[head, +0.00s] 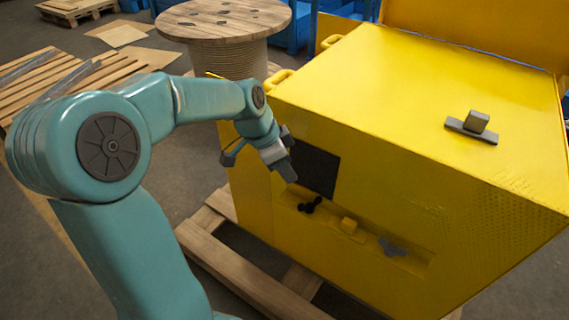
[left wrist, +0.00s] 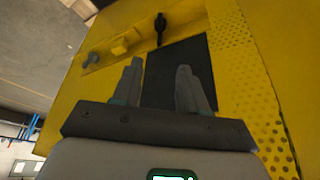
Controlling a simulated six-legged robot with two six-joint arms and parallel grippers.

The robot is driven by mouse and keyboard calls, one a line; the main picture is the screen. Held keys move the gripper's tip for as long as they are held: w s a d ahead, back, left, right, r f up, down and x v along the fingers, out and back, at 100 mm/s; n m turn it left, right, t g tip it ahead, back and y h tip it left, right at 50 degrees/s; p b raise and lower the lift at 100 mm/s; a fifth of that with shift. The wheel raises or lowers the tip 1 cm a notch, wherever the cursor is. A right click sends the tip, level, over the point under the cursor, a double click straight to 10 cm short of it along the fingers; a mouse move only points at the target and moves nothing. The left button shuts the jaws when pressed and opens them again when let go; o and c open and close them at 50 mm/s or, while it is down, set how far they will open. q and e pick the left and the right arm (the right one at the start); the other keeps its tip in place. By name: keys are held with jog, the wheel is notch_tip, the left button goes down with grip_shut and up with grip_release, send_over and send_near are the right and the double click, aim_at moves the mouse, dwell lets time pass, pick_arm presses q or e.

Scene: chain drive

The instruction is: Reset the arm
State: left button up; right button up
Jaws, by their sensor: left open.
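My left arm comes in from the left in the head view, bent, with the left gripper (head: 284,160) in front of the yellow machine box (head: 400,90). The gripper is near the dark square panel (head: 315,172) on the box's front face. In the left wrist view the gripper's two fingers (left wrist: 158,88) stand apart with nothing between them, and the dark panel (left wrist: 180,72) shows behind them. It appears apart from the box, though the exact gap cannot be told. My right gripper is not in view.
The box front has a black knob (head: 310,205), a yellow block (head: 348,225) and a grey knob (head: 392,247). A grey handle (head: 472,126) sits on its top. A wooden pallet (head: 250,280) lies under it. A cable spool (head: 225,45) stands behind.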

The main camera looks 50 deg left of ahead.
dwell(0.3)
pick_arm(q)
jog(key=w+d+f+n+g+h, duration=0.1)
jog(key=w+d+f, duration=0.1)
jog(key=d+f, duration=0.55)
jog(key=w+d+f+n+g, duration=0.15)
jog(key=d+f, duration=0.35)
jog(key=f, duration=0.6)
jog(key=s+d+f+n+g+h, duration=0.1)
jog(key=s+d+f+n, duration=0.2)
jog(key=s+d+f, duration=0.95)
jog(key=d+r+p, duration=0.2)
jog(key=r+p, duration=0.6)
jog(key=d+r+p, duration=0.1)
jog(key=r+p, duration=0.7)
jog(key=p, duration=0.1)
jog(key=shift+w+d+r+n, duration=0.15)
jog(key=shift+d+n, duration=0.2)
jog(key=shift+c, duration=0.2)
